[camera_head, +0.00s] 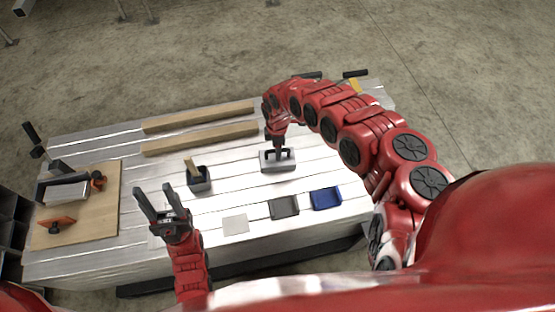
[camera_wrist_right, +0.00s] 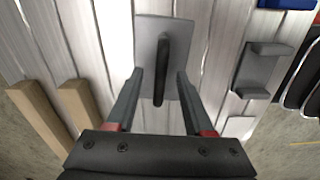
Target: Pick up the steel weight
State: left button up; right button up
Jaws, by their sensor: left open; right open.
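The steel weight (camera_head: 278,165), a grey block with a dark bar handle, sits on the slatted metal table near its middle. In the right wrist view the weight (camera_wrist_right: 148,42) lies ahead, with its handle running between my fingers. My right gripper (camera_head: 279,153) is open directly over the weight; its two fingers (camera_wrist_right: 158,88) stand on either side of the handle, with gaps showing. My left gripper (camera_head: 153,190) is open and empty over the left part of the table.
Two wooden bars (camera_head: 200,127) lie behind the weight. A dark box (camera_head: 198,180) with a wooden piece stands left of it. A wooden board (camera_head: 100,208) with orange-handled tools is at left.

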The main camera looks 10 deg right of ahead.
jog(key=shift+f, duration=0.45)
grip_shut()
dwell(1.1)
